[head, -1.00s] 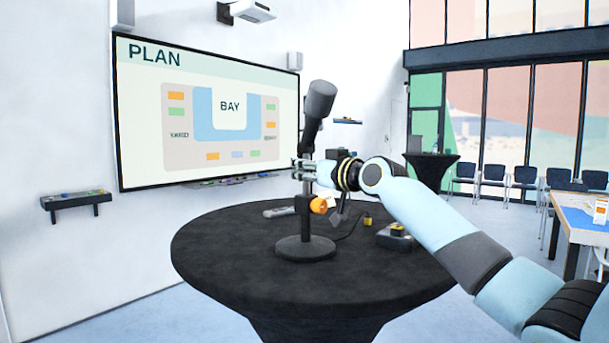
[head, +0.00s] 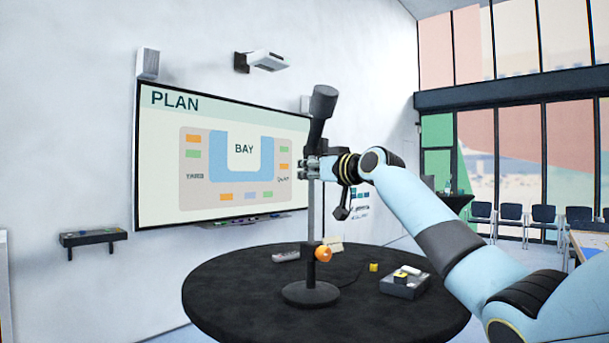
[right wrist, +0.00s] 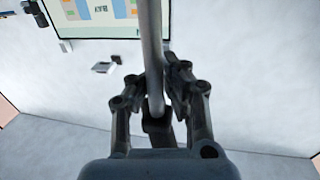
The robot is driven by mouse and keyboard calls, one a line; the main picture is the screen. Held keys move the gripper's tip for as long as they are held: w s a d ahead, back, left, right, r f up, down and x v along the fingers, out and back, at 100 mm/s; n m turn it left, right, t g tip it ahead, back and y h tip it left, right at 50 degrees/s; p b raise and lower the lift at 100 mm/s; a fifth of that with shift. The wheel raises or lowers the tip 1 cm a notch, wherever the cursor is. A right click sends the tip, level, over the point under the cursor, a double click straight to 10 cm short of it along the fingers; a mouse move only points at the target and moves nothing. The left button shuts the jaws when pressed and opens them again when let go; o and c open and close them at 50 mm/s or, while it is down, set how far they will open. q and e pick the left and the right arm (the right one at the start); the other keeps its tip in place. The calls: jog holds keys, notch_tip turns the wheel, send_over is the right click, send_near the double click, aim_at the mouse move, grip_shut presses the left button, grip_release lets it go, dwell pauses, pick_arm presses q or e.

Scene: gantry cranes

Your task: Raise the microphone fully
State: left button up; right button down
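The black microphone (head: 321,112) stands upright on a stand with a round dark base (head: 310,294) on the black round table (head: 220,300). A grey inner rod (head: 316,212) shows above the dark collar with the orange knob (head: 323,254). My right gripper (head: 311,168) is closed around the upper part of the stand, just below the microphone, well above the knob. In the right wrist view the rod (right wrist: 152,45) runs between the two fingers, with a dark block (right wrist: 157,125) behind them. My left gripper is not in view.
On the table lie a grey remote-like item (head: 286,256), a small yellow block (head: 373,267) and a dark box (head: 404,284) with a cable near it. A wall screen (head: 160,160) hangs behind. Chairs stand at the right. Space above the microphone is clear.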

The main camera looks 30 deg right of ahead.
jog(key=c, duration=1.9)
grip_release()
jog(key=shift+d, duration=0.2)
jog(key=o, duration=0.6)
jog(key=shift+s+d+r, duration=0.15)
jog(key=shift+s+d, duration=0.25)
jog(key=shift+s, duration=0.2)
jog(key=shift+w+a, duration=0.2)
jog(key=shift+a, duration=0.1)
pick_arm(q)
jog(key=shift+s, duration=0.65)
pick_arm(e)
jog(key=s, duration=0.4)
jog(key=s+d, duration=0.1)
jog(key=s, duration=0.3)
jog(key=s+d, duration=0.1)
jog(key=s, duration=0.3)
